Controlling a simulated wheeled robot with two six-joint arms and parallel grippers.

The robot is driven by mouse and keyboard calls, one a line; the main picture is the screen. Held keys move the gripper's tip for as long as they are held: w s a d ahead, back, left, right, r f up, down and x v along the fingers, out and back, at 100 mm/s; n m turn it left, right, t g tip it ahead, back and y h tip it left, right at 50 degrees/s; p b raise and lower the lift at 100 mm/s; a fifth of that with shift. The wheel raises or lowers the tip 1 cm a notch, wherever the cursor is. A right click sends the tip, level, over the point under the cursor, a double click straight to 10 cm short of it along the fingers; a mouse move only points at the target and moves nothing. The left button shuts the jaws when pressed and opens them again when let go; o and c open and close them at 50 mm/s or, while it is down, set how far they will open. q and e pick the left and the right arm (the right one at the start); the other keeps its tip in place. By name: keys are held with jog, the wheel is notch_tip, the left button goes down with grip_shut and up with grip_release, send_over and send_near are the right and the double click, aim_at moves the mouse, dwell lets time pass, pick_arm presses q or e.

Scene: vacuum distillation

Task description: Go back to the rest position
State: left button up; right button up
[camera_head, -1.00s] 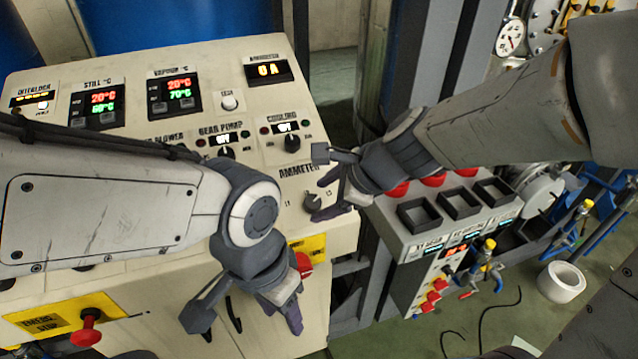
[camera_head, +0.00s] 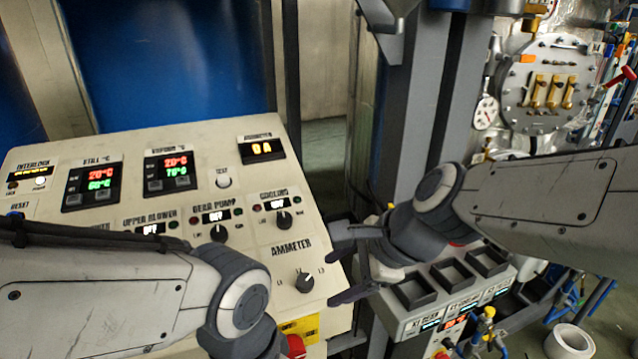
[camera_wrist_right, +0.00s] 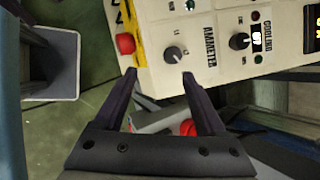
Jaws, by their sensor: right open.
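My right gripper (camera_head: 338,266) is open and empty at the right edge of the cream control panel (camera_head: 200,262). Its fingertips are to the right of the ammeter knob (camera_head: 304,281), with a gap between. In the right wrist view the open fingers (camera_wrist_right: 160,74) point at the panel, with the ammeter knob (camera_wrist_right: 174,54) beyond the tips and nothing between them. My left arm (camera_head: 100,300) reaches across the lower left of the head view. Its gripper is below the picture's edge.
The cooling knob (camera_head: 284,218) and gear pump knob (camera_head: 219,232) are on the panel. A red button (camera_wrist_right: 126,43) is near the panel's edge. A grey box with black trays (camera_head: 453,275) stands below my right arm. A grey column (camera_head: 405,120) rises behind.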

jog(key=s+f+n+g+h+b, duration=0.4)
jog(key=s+f+n, duration=0.9)
jog(key=n, duration=1.1)
jog(key=shift+s+a+h+b, duration=0.15)
jog(key=shift+s+h+b, duration=0.15)
jog(key=shift+s, duration=0.3)
